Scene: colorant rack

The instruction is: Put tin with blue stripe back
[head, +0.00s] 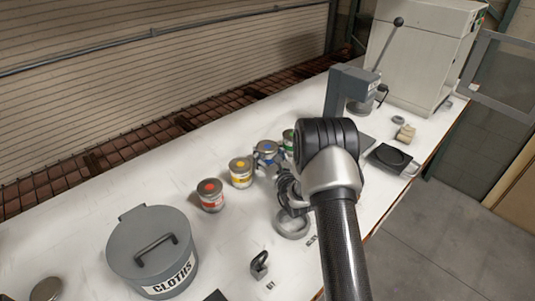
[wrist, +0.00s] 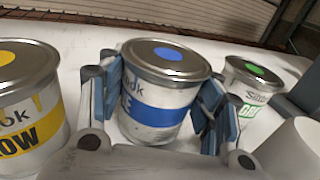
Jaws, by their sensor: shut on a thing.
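The tin with the blue stripe (wrist: 160,92) has a blue dot on its lid and stands upright in the wrist view. My gripper (wrist: 163,100) is shut on it, with one padded finger on each side. In the head view the blue tin (head: 266,152) shows at the far side of my gripper (head: 272,166), partly hidden by it. I cannot tell whether its base touches the table. It is in the row between the yellow tin (head: 241,172) and the green tin (head: 288,140).
A red tin (head: 210,195) stands left of the yellow one. A grey cloths bin (head: 150,255) is at the front left. A grey ring (head: 292,224) lies below my gripper. A grey press-like stand (head: 350,88) is behind my arm. The white table (head: 130,180) is clear behind the tins.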

